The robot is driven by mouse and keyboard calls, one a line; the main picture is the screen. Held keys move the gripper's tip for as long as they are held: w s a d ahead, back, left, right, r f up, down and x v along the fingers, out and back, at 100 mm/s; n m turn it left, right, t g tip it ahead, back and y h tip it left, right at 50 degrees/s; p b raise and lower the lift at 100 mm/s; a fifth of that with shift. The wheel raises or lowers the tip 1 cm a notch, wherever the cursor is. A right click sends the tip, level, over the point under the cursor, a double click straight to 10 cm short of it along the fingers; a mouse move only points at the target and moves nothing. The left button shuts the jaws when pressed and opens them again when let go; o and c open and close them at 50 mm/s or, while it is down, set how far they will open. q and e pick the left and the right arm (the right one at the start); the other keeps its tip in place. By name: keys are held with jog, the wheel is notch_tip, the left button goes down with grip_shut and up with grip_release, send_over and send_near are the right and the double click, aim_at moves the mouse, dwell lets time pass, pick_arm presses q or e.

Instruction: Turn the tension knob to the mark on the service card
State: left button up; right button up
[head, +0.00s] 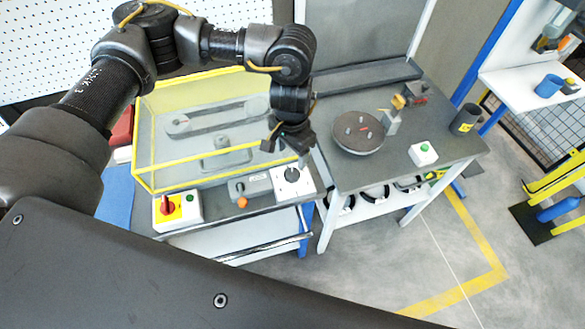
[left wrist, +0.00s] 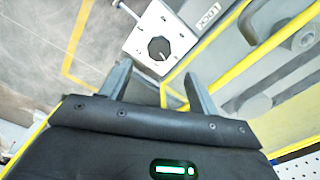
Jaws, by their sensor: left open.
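The tension knob (head: 292,175) is black and sits on a white plate at the right front of the machine bench. In the left wrist view the knob (left wrist: 159,48) is dark and many-sided, with a light pointer line, on its white plate (left wrist: 138,38). My left gripper (head: 300,158) points down just above and behind the knob in the head view. Its two fingers (left wrist: 160,82) are apart with nothing between them, and the knob lies ahead of them. I cannot make out a service card or scale marks. My right gripper is not in view.
A grey block with an orange button (head: 242,202) and a red-yellow switch box (head: 167,207) stand left of the knob. A yellow-framed clear guard (head: 143,150) rises behind. A round turntable (head: 357,134) and a green-button box (head: 423,154) are on the right table.

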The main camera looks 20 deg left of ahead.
aim_at(292, 173)
pick_arm(q)
notch_tip(292, 173, down, 9)
jog(key=shift+f+p, duration=0.1)
jog(key=shift+p, duration=0.25)
jog(key=c, duration=1)
jog(key=shift+o, duration=0.2)
jog(key=shift+m, duration=0.3)
